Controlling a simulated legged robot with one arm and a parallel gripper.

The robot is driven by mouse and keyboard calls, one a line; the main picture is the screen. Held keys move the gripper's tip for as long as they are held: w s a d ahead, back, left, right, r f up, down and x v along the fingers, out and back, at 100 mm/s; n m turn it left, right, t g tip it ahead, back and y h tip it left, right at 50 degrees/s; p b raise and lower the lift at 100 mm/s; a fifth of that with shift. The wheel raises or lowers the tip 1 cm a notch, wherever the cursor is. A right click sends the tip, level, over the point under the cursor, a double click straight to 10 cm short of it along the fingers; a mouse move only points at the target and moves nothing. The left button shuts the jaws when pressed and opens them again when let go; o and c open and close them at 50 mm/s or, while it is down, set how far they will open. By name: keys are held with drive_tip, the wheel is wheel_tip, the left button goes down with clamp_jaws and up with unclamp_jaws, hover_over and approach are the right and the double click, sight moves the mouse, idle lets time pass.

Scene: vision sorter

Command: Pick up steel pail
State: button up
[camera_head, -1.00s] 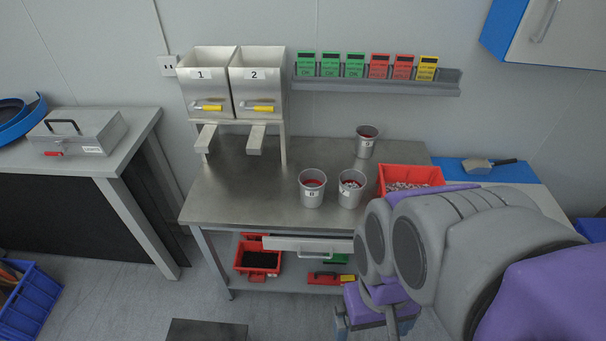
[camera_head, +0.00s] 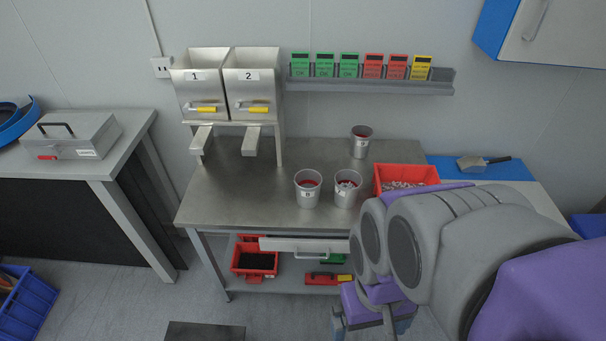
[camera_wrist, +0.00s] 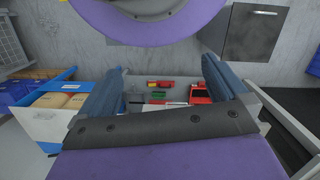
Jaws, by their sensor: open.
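Three steel pails stand upright on the steel workbench (camera_head: 240,200). The front left pail (camera_head: 307,195) has red contents and a label that looks like B or 8. The front right pail (camera_head: 345,194) holds red and white pieces, and its label is hard to read. The third pail (camera_head: 360,146) stands farther back, near the wall. My gripper (camera_head: 374,326) is low in front of the bench, below the tabletop and apart from all pails. In the wrist view my gripper (camera_wrist: 162,78) has its blue-grey fingers wide apart, with nothing between them. No pail shows clearly there.
A red bin (camera_head: 404,175) of small pieces stands right of the pails. Two hoppers (camera_head: 228,88) stand at the bench's back left. A drawer (camera_head: 310,244) and a lower shelf with a red tray (camera_head: 254,262) are under the top. The bench's front left is clear.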

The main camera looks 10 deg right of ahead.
drive_tip(key=w+d+f+t+h, duration=0.1)
drive_tip(key=w+d+f+t, duration=0.3)
drive_tip(key=w, duration=0.6)
drive_tip(key=w+d+f+n+t+h, duration=0.1)
drive_tip(key=w+d+f, duration=0.2)
drive_tip(key=w+d, duration=0.55)
drive_tip(key=w+d+f+t+h, duration=0.2)
drive_tip(key=w+d+f+t, duration=0.15)
drive_tip(key=w, duration=0.85)
drive_tip(key=n+t+y, duration=0.4)
drive_tip(key=t+y, duration=0.2)
drive_tip(key=y, duration=0.3)
approach(314, 194)
drive_tip(key=b+x, duration=0.1)
drive_tip(key=x, duration=0.6)
drive_tip(key=shift+w, duration=0.2)
drive_tip(key=shift+b+x, duration=0.65)
drive_tip(key=shift+x, duration=2.1)
drive_tip(key=shift+r, duration=0.2)
